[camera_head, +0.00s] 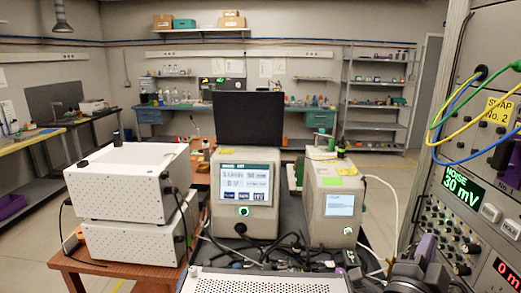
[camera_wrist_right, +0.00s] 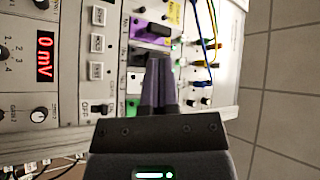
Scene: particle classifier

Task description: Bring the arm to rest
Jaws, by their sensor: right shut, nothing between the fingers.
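My right gripper (camera_head: 427,246) is at the lower right of the head view, in front of the electronics rack (camera_head: 452,190). In the right wrist view its two dark purple fingers (camera_wrist_right: 161,84) are together with nothing between them. They point toward the rack's front panel (camera_wrist_right: 115,55), which shows turned on its side. I cannot tell whether the fingertips touch the panel. My left gripper is in neither view.
The rack carries a green noise display (camera_head: 461,190), a red display (camera_wrist_right: 45,56), knobs and looping cables (camera_head: 462,100). White boxes (camera_head: 130,185) and two instruments (camera_head: 244,190) (camera_head: 335,200) stand left of it. Loose black cables lie between. Tiled floor (camera_wrist_right: 285,90) is clear beside the rack.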

